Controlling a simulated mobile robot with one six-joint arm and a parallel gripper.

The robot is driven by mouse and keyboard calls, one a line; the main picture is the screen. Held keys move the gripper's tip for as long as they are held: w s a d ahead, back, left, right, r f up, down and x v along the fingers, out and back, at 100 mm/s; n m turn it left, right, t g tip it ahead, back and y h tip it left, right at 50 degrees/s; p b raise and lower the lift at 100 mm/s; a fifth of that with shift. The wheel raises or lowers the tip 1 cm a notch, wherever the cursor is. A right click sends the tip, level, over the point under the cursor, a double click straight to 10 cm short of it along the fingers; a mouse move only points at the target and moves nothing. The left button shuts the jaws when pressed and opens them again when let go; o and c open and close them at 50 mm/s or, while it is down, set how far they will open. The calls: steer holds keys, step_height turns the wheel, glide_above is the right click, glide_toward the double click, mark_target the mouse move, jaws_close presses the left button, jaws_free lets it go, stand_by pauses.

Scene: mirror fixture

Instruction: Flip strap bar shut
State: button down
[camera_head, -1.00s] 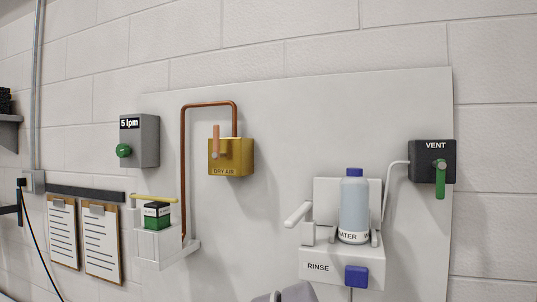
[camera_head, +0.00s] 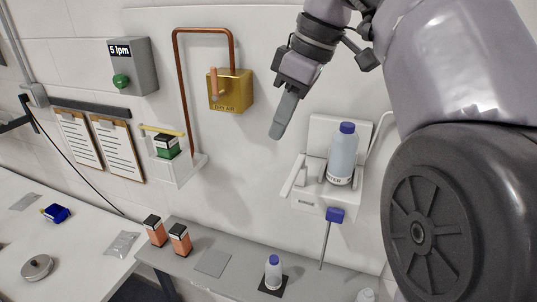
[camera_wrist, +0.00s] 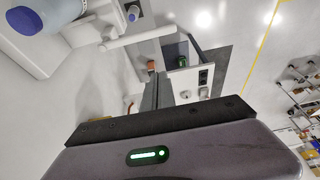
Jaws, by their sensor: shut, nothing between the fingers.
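A white bar (camera_head: 294,175) sticks out from the left side of the white rinse holder (camera_head: 307,199) and stands open, clear of the bottle front. A pale bottle with a blue cap (camera_head: 342,158) stands upright in that holder. My gripper (camera_head: 276,132) is shut and empty, above and to the left of the white bar, apart from it. In the wrist view, the white bar (camera_wrist: 138,38) runs across just beyond my shut fingers (camera_wrist: 157,92), and the bottle's blue cap (camera_wrist: 48,12) is at upper left.
A yellow bar (camera_head: 161,130) crosses above a green box (camera_head: 167,147) on a left wall shelf. The copper pipe (camera_head: 182,100) and gold dry air box (camera_head: 231,91) are left of my gripper. A grey bench (camera_head: 212,262) below holds orange boxes and a small bottle.

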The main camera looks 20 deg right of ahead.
mark_target(295, 172)
step_height(295, 172, down, 10)
steer(key=b, duration=0.3)
steer(key=shift+d+r+b, duration=0.25)
steer(key=shift+d+b, duration=0.05)
steer(key=shift+s+d+r+n+p, duration=0.1)
steer(key=shift+s+n+p, duration=0.2)
steer(key=shift+p, duration=0.15)
